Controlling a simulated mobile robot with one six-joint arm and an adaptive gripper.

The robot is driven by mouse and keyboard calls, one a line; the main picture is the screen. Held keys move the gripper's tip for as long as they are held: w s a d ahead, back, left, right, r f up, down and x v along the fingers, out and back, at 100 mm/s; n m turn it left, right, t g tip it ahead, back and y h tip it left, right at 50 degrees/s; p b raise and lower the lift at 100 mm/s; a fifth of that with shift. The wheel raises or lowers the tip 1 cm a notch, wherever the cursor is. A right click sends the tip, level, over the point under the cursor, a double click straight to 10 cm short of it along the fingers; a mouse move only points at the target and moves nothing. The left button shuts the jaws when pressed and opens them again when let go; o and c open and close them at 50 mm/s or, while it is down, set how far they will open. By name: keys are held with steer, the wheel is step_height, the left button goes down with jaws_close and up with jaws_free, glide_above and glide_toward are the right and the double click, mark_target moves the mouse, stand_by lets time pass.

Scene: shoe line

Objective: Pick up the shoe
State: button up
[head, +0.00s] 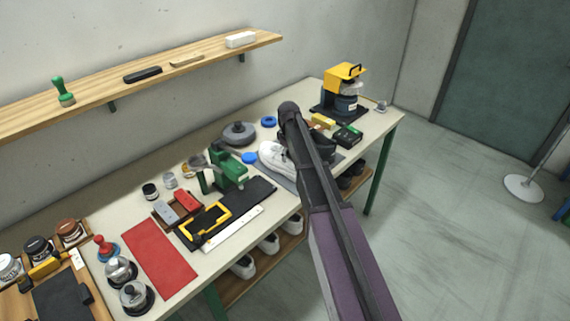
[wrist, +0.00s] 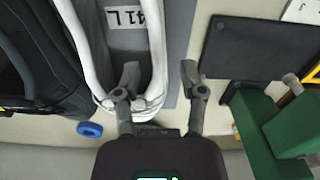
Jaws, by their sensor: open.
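The white shoe (head: 275,161) stands on a grey mat on the bench, partly hidden behind my arm in the head view. In the wrist view the white shoe (wrist: 90,50) shows its opening from above, with a "41 L" label inside. My gripper (wrist: 160,76) is open over its right side. The left finger lies over the opening near the heel, and the right finger is outside the right wall. I cannot tell how deep the fingers reach. A black shoe (wrist: 35,60) stands beside the white one, to its left.
The grey mat (wrist: 181,40) shows right of the shoe. A green tool (head: 228,168) and a black plate (wrist: 258,58) are near. A blue ring (wrist: 89,129) lies behind the heel. A yellow-black machine (head: 343,92) stands at the bench's far end.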

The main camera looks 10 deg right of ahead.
steer(key=shift+s+f+b, duration=0.1)
steer(key=shift+f+b, duration=2.5)
steer(key=shift+b, duration=0.05)
jaws_close()
